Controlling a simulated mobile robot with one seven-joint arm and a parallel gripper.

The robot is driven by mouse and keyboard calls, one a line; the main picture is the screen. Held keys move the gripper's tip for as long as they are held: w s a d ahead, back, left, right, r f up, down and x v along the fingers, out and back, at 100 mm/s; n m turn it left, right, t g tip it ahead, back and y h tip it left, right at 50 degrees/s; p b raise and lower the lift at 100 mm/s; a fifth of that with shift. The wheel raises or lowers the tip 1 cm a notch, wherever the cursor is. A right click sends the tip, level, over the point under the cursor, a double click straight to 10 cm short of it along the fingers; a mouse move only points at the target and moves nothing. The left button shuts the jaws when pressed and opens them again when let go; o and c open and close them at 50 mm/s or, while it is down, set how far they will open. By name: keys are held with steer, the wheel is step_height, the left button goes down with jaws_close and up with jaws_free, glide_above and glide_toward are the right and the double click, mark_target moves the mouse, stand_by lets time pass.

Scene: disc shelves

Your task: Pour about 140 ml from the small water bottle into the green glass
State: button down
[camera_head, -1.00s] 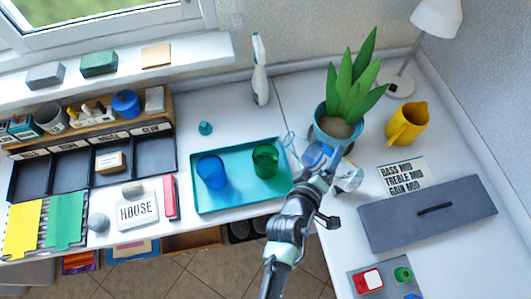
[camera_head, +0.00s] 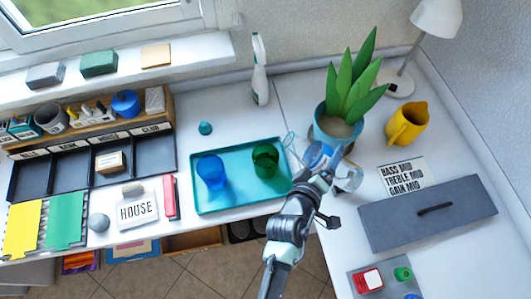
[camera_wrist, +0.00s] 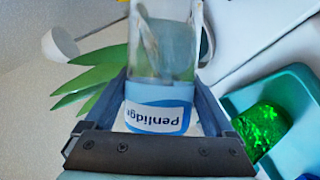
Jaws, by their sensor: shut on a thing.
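The small water bottle (camera_wrist: 165,60) is clear, with a blue and white "Penlidge" label. My gripper (camera_wrist: 163,100) is shut on it, with one finger on each side of the label. In the head view the bottle (camera_head: 318,156) is at my gripper (camera_head: 320,171), just right of the teal tray; its mouth and exact tilt are hard to make out. The green glass (camera_head: 265,160) stands upright in the tray's right part, left of the bottle and apart from it. It also shows in the wrist view (camera_wrist: 262,128), at the right. Its fill level is unclear.
A blue glass (camera_head: 211,171) stands at the left in the teal tray (camera_head: 235,207). A potted plant (camera_head: 338,121) is close behind my gripper, and a clear vessel (camera_head: 349,178) is right beside it. A yellow pitcher (camera_head: 406,124) and grey box (camera_head: 428,212) are further right.

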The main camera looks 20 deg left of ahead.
steer(key=shift+r, duration=0.2)
steer(key=shift+a+r+p, duration=0.15)
steer(key=shift+r+p, duration=0.2)
steer(key=shift+p, duration=0.55)
steer(key=m+p, duration=0.1)
steer(key=a+y+p, duration=0.1)
steer(key=shift+a+f+m+y+p, duration=0.2)
steer(key=shift+f+m+y+p, duration=0.1)
steer(key=shift+f+m, duration=0.1)
steer(key=shift+a+f+m+y+p, duration=0.3)
steer(key=shift+a+f+m+p, duration=0.15)
steer(key=shift+p, duration=0.9)
steer(key=shift+w+m, duration=0.1)
steer(key=shift+m, duration=0.15)
